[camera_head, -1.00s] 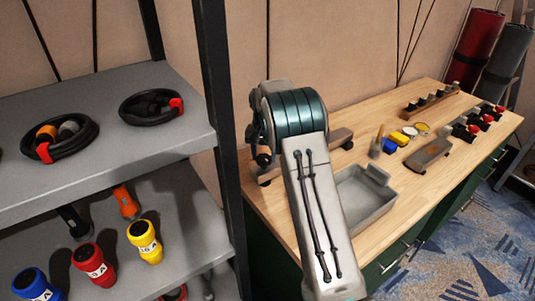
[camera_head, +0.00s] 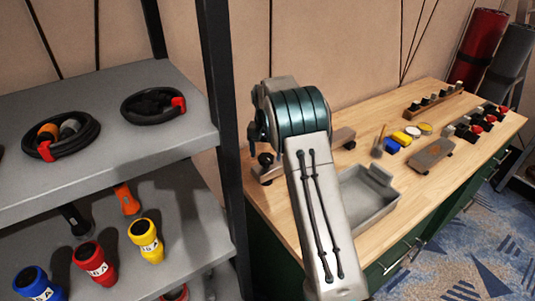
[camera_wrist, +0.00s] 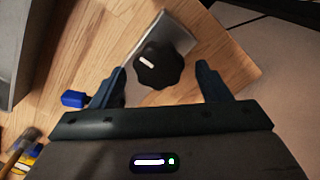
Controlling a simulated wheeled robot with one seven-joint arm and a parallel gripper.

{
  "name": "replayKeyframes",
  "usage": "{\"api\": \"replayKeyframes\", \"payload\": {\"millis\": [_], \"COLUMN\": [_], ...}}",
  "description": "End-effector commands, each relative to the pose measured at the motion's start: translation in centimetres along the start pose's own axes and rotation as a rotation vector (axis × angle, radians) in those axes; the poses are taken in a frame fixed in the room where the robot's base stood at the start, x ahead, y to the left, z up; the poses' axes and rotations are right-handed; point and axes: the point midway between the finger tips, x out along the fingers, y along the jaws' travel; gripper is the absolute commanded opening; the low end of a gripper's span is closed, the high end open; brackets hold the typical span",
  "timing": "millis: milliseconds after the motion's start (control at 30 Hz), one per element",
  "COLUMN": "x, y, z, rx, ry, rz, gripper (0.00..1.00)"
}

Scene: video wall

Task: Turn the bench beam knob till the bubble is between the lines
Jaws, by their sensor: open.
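A black lobed knob (camera_wrist: 159,67) with a white mark shows in the wrist view, at the end of a pale metal plate. My gripper (camera_wrist: 160,72) is open, with one blue finger on each side of the knob; I cannot tell whether either touches it. In the head view, part of the bench beam (camera_head: 343,138) shows behind my arm on the wooden bench, and a dark knob-like part (camera_head: 265,159) shows at its left. My arm hides the beam's middle and my gripper there. No bubble or lines can be made out.
A grey tray (camera_head: 373,212) sits on the bench (camera_head: 452,165) close to my arm. Blue and yellow items, a grey block (camera_head: 430,154) and a rack lie farther right. A shelf unit with a dark post (camera_head: 222,120) stands close on the left.

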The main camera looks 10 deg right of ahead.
Motion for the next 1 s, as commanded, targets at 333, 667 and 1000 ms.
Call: {"api": "replayKeyframes", "payload": {"millis": [333,667,1000], "x": [-7.7,-12.3,-12.8], "y": [-0.1,-0.1,-0.1], "z": [-0.2,-0.3,-0.3], "rx": [0.001,0.001,0.001], "ry": [0.007,0.002,0.002], "rz": [-0.004,-0.002,-0.002], "gripper": [0.7,0.7,0.7]}}
